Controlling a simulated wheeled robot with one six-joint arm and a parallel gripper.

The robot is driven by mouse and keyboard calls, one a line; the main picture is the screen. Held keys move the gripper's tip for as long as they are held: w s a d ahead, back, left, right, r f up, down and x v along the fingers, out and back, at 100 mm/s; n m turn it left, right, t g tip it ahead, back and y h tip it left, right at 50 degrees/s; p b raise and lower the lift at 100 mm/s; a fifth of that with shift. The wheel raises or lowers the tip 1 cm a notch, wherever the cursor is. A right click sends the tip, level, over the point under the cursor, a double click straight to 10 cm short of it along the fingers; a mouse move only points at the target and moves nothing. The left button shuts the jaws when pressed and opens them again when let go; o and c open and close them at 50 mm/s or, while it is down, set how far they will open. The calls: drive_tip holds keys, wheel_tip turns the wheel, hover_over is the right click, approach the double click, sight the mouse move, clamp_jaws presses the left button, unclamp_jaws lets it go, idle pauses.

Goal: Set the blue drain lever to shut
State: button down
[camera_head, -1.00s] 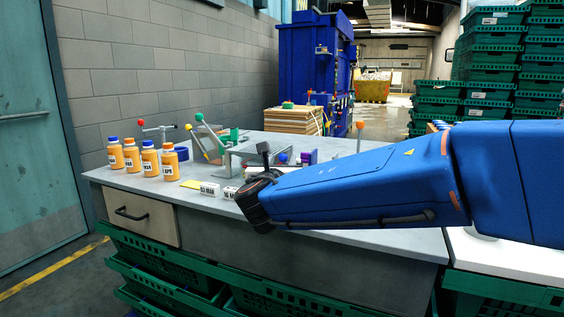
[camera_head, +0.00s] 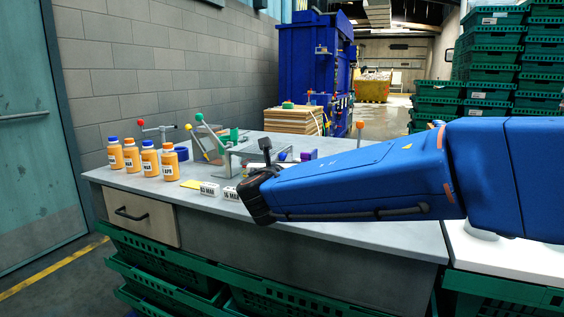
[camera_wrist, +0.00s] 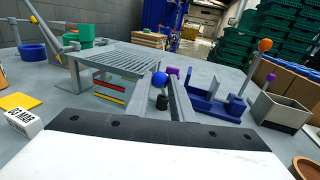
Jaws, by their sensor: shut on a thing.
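The blue ball knob of the drain lever (camera_wrist: 159,78) shows in the wrist view between the two grey fingers of my gripper (camera_wrist: 163,83). My gripper is shut on it. A dark cylinder (camera_wrist: 162,102) sits just below the knob; I cannot tell how it joins the lever. In the head view the blue knob (camera_head: 282,157) shows just beyond my wrist, and my arm hides the fingers. The angle of the lever's shaft cannot be made out.
A grey slatted rack (camera_wrist: 138,61) stands left of the fingers. A blue fixture (camera_wrist: 218,103) and an orange-topped lever (camera_wrist: 265,45) stand to the right. Several orange bottles (camera_head: 150,162) and white date blocks (camera_head: 209,189) are on the left of the grey table (camera_head: 150,190).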

sight(285, 155)
drive_tip(key=shift+w+d+r+m+g, duration=0.2)
drive_tip(key=shift+w+r+g, duration=0.3)
drive_tip(key=shift+r+g, duration=0.2)
drive_tip(key=shift+w+d+r+m+g, duration=0.2)
drive_tip(key=shift+w+r+g, duration=0.3)
drive_tip(key=shift+r+g, duration=0.2)
drive_tip(key=w+d+r+g, duration=0.2)
drive_tip(key=w+r, duration=0.1)
drive_tip(key=w, duration=0.4)
drive_tip(key=shift+d+r+g+y, duration=0.25)
drive_tip(key=shift+g+y, duration=0.05)
drive_tip(key=shift+y, duration=0.1)
drive_tip(key=c, duration=1.5)
unclamp_jaws()
drive_tip(key=shift+w+d, duration=0.1)
drive_tip(key=shift+c, duration=0.2)
drive_tip(key=shift+f, duration=0.1)
